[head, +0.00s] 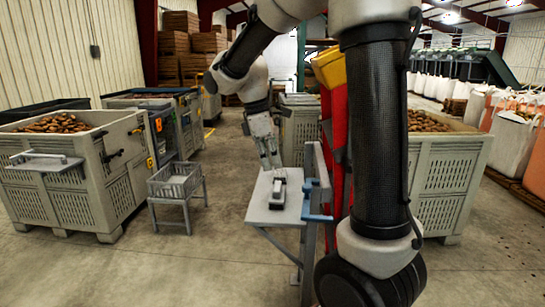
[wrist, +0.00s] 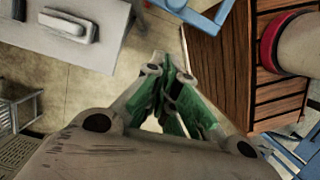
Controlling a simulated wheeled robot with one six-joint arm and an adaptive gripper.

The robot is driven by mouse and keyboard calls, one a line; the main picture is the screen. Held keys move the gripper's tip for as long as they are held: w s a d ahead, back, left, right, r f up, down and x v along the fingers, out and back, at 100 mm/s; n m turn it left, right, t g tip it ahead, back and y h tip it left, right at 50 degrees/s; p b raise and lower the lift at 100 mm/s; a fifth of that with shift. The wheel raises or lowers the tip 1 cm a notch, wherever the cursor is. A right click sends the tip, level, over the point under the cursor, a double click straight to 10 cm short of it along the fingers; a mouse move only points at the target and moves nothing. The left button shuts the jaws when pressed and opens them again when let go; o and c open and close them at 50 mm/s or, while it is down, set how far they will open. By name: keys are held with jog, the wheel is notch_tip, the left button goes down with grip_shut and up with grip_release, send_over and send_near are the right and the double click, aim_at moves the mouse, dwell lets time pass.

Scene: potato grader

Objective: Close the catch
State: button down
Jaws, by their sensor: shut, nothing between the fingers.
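A small light-grey device (head: 278,191) with a raised part and a dark part lies on a narrow grey table (head: 260,211). It also shows in the wrist view (wrist: 70,26) as a rounded block on a flat plate, at the upper left. I cannot tell whether this is the catch or whether anything on it is open. A blue bracket (head: 317,201) is at the table's right edge. My gripper (head: 274,163) points down above the table's far part, apart from the device. In the wrist view its green-padded fingers (wrist: 172,98) are together and empty.
A grey basket (head: 174,186) on a stand is left of the table. Crates of potatoes (head: 62,180) stand at the left and behind on the right (head: 445,175). A red and yellow post (head: 333,75) rises just right of the table. The floor in front is clear.

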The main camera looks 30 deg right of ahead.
aim_at(307, 190)
jog(key=s+d+f, duration=0.2)
jog(key=d+f, duration=0.2)
jog(key=f, duration=0.2)
jog(key=shift+s+d+f, duration=0.15)
jog(key=shift+s+d, duration=0.2)
